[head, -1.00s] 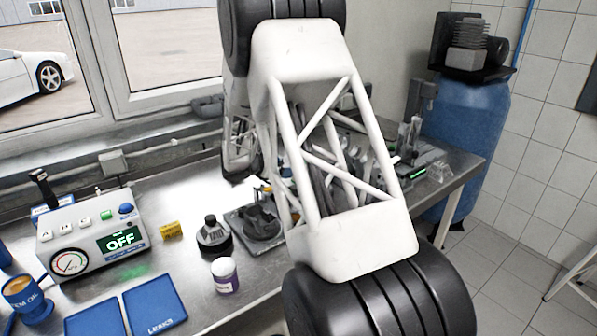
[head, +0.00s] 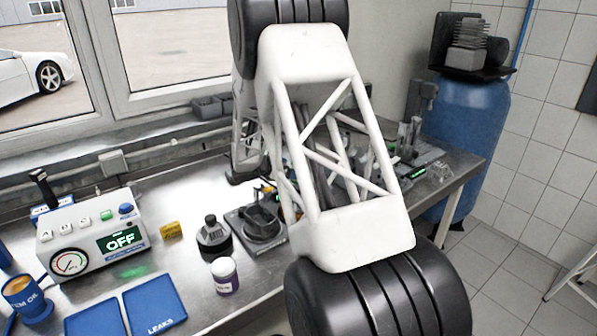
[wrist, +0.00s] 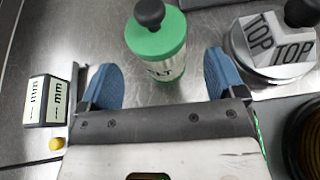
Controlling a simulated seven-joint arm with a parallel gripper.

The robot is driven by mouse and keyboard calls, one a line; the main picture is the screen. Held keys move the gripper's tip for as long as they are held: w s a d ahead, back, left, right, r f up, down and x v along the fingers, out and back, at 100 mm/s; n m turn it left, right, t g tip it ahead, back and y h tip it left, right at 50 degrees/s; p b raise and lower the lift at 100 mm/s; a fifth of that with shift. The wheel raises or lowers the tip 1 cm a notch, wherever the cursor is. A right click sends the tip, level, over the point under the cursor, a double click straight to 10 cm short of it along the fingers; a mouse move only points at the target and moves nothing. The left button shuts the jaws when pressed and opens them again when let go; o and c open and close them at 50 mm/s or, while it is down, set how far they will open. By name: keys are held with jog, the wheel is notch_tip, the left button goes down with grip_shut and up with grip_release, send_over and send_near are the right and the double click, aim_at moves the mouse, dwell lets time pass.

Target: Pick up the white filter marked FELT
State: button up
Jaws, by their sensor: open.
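In the wrist view, a green cylinder (wrist: 157,45) with a black ball knob on top stands on the metal bench. Its pale label ends in "LT"; the first letters are hidden or too turned to read. My gripper (wrist: 164,84) is open, with blue fingertips left and right of the cylinder's lower end. The cylinder is mostly beyond the tips, and nothing is held. No white filter marked FELT shows clearly in the head view, where my arm covers much of the bench.
In the wrist view, a metal piece marked TOP (wrist: 272,45) stands close right of the fingers. A small block marked in mm (wrist: 46,101) lies at left. In the head view, a tester reading OFF (head: 90,238) and a purple-white jar (head: 225,276) stand at left.

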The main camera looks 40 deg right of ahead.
jog(key=shift+x, duration=2.25)
jog(key=shift+f, duration=0.15)
jog(key=c, duration=1.1)
